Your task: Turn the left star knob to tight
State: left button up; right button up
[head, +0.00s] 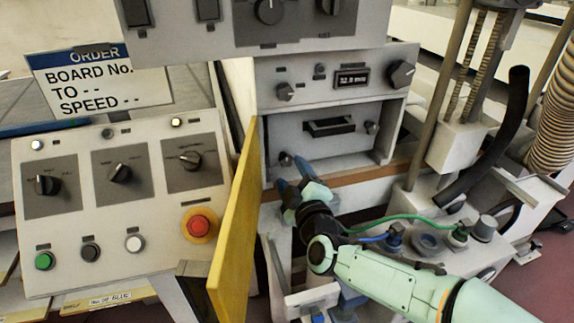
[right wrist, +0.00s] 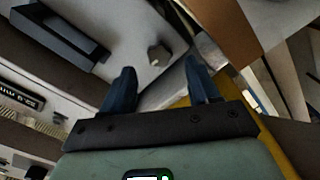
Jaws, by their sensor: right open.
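The left star knob (head: 285,158) is a small dark knob at the lower left of the pale drawer-like panel (head: 345,152), left of its black handle (head: 329,127). My right gripper (head: 292,173) is close in front of it, fingers spread and empty. In the right wrist view, the grey knob (right wrist: 158,55) shows just beyond and between the blue fingertips (right wrist: 160,72). The fingers appear not to touch it. The handle (right wrist: 60,35) is up and left there. A second star knob (head: 372,128) is at the panel's right. My left gripper is out of view.
A yellow open door (head: 235,230) stands close to the left of my right gripper. Above the panel is a unit with a display (head: 352,78) and knobs. A sloped control box (head: 115,220) with a red button (head: 200,224) is at left. Green and blue hoses are near my right arm.

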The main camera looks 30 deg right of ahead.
aim_at(286, 162)
jog(key=shift+x, duration=2.35)
jog(key=c, duration=1)
jog(key=shift+c, duration=0.2)
